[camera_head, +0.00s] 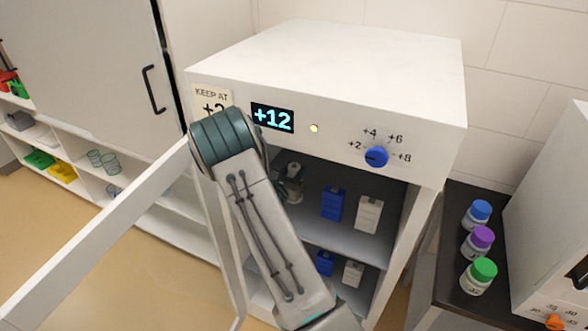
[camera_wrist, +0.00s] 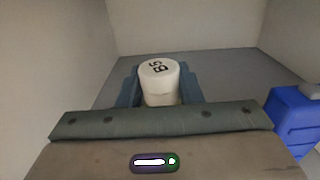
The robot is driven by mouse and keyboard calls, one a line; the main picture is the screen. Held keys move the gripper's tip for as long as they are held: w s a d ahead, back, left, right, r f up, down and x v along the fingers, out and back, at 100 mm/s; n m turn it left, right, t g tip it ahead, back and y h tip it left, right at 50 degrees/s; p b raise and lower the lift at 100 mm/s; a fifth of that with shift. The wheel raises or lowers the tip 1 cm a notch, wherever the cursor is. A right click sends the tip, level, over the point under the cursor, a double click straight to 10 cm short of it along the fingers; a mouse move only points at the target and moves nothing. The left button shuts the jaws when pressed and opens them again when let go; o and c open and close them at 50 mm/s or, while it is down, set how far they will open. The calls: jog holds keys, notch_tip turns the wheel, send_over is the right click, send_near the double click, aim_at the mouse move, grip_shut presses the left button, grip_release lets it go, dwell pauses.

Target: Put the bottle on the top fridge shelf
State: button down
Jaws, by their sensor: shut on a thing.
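The white-capped bottle (camera_wrist: 158,72), its cap marked "B5" or similar, is upright between the blue-grey fingers of my gripper (camera_wrist: 160,88) in the wrist view. The fingers are shut on it. Grey shelf (camera_wrist: 225,72) and pale inner walls surround it. In the head view the fridge (camera_head: 320,70) is open and my arm reaches into its upper compartment, above the top shelf (camera_head: 345,243). Whether the bottle's base touches the shelf cannot be told.
A blue box (camera_head: 332,203) and a white box (camera_head: 368,213) stand on the top shelf, right of my gripper. The open door (camera_head: 100,235) extends left. The display (camera_head: 272,118) reads +12; a blue dial (camera_head: 376,156) is at right. Capped bottles stand on the dark counter (camera_head: 446,265).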

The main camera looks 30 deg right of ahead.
jog(key=shift+f, duration=0.15)
jog(key=c, duration=1)
grip_release()
